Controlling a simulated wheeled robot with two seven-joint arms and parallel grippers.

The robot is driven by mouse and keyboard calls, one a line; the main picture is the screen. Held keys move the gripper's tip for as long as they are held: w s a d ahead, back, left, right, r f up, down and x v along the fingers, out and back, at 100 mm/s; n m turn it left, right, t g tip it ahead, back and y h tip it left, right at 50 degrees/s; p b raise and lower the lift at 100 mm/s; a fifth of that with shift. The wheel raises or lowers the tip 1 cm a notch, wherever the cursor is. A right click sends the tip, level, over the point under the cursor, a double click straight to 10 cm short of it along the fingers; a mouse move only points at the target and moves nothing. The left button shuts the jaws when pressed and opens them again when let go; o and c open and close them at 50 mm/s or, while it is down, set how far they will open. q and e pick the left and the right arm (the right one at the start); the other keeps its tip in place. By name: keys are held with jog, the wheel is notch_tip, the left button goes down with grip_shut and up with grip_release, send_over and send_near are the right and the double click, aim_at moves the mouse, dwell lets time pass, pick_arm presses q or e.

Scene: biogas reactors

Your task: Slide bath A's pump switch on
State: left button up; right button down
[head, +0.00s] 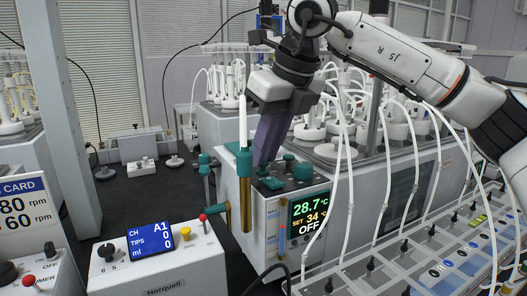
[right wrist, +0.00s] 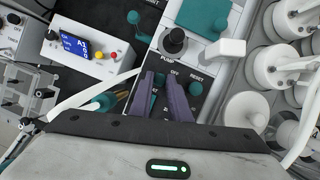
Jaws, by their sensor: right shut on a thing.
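The bath's control unit (head: 308,218) stands in the middle of the head view. Its display (head: 308,214) reads 28.7 °C, set 34 °C and OFF. My right gripper (head: 264,164) reaches down from above, its purple fingers at the dark top panel. In the right wrist view the fingers (right wrist: 168,84) are shut on the small teal pump switch (right wrist: 158,87), mostly hidden between them. The labels PUMP, OFF and RESET show just ahead of the fingers. No letter naming the bath is readable. My left gripper is not in view.
A teal-and-brass probe with a white stem (head: 245,190) stands close left of the fingers. A black knob (right wrist: 174,41) is just ahead of them. The Norquell box (head: 155,262) is at front left. White tubes (head: 348,170) hang at right, before a row of valves.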

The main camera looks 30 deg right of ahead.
jog(key=c, duration=1.7)
grip_release()
jog(key=shift+s, duration=0.2)
jog(key=shift+o, duration=0.2)
jog(key=a+v, duration=0.1)
jog(key=v, duration=0.9)
jog(key=shift+d, duration=0.45)
jog(key=shift+r, duration=0.1)
